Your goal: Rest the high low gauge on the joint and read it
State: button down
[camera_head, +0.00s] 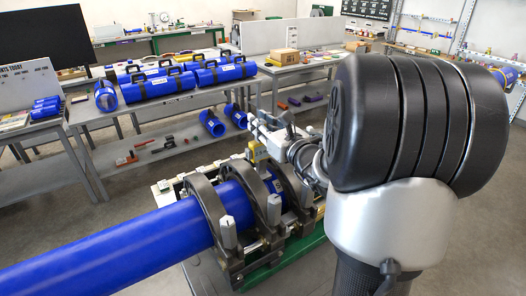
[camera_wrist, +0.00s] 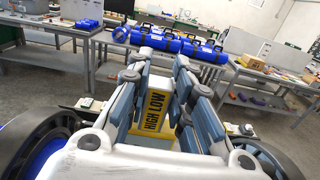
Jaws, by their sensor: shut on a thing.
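The high low gauge (camera_wrist: 154,110) is yellow with a black "HIGH LOW" label, seen between my fingers in the wrist view. My gripper (camera_wrist: 158,78) is shut on it. The blue pipe (camera_head: 130,247) runs from the lower left into the black ring clamps (camera_head: 212,208) of the green fusion cart (camera_head: 300,250). The joint is largely hidden by the clamps and my arm. I cannot tell whether the gauge touches the pipe.
A table (camera_head: 262,82) behind carries blue pipe pieces with black handles (camera_head: 160,85). Its lower shelf (camera_head: 120,172) holds red tools and short blue pieces. More benches stand along the back and right. The clamps rise close on both sides of my gripper. The floor at left is clear.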

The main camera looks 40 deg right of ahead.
jog(key=shift+f, duration=0.2)
jog(key=shift+r+p, duration=2.35)
jog(key=shift+r, duration=1.35)
